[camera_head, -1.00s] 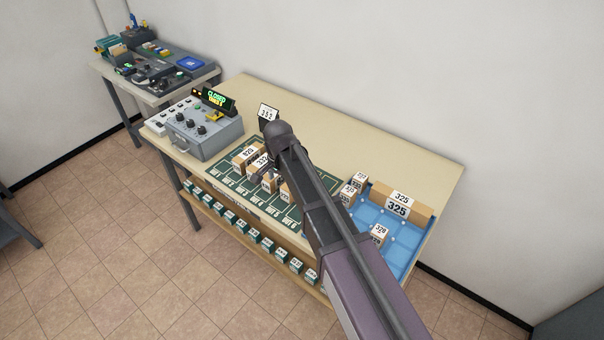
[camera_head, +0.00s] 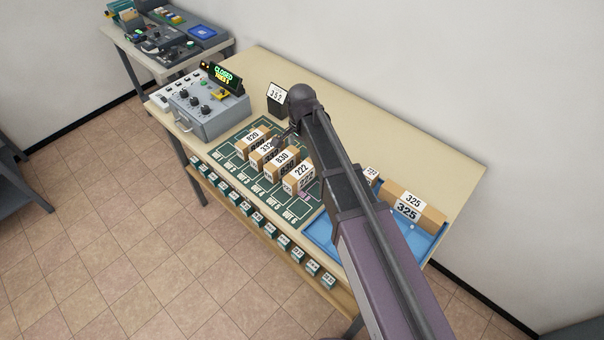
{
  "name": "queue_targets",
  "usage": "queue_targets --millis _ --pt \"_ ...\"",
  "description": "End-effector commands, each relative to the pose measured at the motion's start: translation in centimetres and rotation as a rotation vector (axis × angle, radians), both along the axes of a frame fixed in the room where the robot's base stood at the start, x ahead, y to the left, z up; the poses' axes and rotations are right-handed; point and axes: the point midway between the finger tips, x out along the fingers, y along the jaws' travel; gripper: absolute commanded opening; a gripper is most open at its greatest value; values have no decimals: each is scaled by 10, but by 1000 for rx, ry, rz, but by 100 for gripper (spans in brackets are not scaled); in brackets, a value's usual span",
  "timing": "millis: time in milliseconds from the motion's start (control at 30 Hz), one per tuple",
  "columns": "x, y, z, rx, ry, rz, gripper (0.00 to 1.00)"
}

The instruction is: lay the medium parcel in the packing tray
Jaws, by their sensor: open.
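Several tan parcels with white number labels stand in a row on the green slotted mat (camera_head: 238,158): 820 (camera_head: 252,139), 332 (camera_head: 265,153), 830 (camera_head: 283,165) and 222 (camera_head: 302,176). I cannot tell which is the medium parcel. The blue packing tray (camera_head: 321,235) is at the right end of the bench, partly hidden by my arm. A long parcel marked 325 (camera_head: 414,208) lies along its back, with a small parcel (camera_head: 371,174) beside it. My gripper (camera_head: 282,136) is open, just behind the row near parcels 332 and 830. Its fingertips are small and partly hidden.
A grey control box (camera_head: 203,112) with a lit sign (camera_head: 226,77) stands left of the mat. A dark holder with a number card (camera_head: 277,98) stands behind my gripper. Small labelled boxes line the lower shelf (camera_head: 255,219). The back bench strip is clear.

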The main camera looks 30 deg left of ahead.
Motion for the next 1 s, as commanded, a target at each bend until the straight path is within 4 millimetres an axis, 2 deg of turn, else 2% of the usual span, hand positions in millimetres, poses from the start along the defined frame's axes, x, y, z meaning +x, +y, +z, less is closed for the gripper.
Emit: queue_targets --millis 367,1000 --pt "0 1 -6 0 0 1 100" --pt "-1 1 -54 0 0 2 100"
